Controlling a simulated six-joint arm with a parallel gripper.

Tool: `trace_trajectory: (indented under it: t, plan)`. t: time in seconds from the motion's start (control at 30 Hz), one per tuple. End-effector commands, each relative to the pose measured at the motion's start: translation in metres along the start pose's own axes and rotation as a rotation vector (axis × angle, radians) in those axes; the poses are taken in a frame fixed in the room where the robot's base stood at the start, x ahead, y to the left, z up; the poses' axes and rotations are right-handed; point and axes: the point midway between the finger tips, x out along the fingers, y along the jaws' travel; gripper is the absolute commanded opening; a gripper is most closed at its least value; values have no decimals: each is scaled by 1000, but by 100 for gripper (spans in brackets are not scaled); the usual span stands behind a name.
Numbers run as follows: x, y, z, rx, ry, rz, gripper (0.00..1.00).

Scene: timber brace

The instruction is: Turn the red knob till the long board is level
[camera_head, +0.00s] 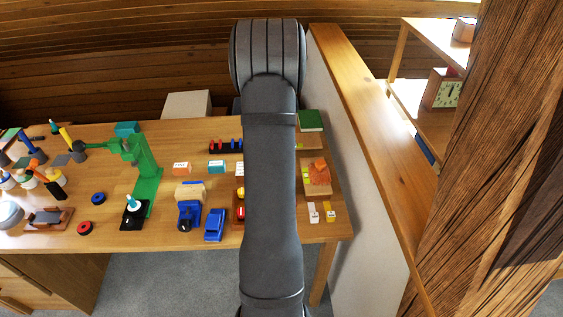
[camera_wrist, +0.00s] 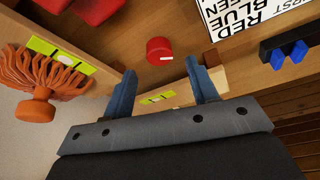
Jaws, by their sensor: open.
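In the wrist view a round red knob (camera_wrist: 158,48) with a short white mark stands on a wooden surface, just beyond my fingertips. My gripper (camera_wrist: 160,67) is open, with its two blue fingers spread on either side of the knob's line and nothing between the tips. The knob appears apart from both fingers. A pale wooden piece with a yellow-green label (camera_wrist: 157,99) shows behind and between the fingers. I cannot tell whether it is the long board, nor its tilt. In the head view my arm covers this part of the bench, and the gripper is hidden.
An orange stringy object (camera_wrist: 42,85) and red blocks (camera_wrist: 97,8) lie left in the wrist view; a lettered sign (camera_wrist: 245,20) and blue pegs (camera_wrist: 288,54) lie right. The crowded bench (camera_head: 190,240) holds a green stand (camera_head: 147,175) and blue tools (camera_head: 188,213). A timber post (camera_head: 500,150) stands right.

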Motion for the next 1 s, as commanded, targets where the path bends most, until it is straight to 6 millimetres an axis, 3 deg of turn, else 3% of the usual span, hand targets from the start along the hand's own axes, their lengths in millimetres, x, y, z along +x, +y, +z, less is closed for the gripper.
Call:
trace_trajectory:
  t: [0.1,0.3,0.7,0.93,1.0]
  plan:
    - [19,0,1,0,-2,0,53]
    - [37,0,0,0,-1,1,53]
    - [43,0,0,1,0,0,53]
    - [43,0,0,0,0,0,10]
    - [43,0,0,0,0,0,9]
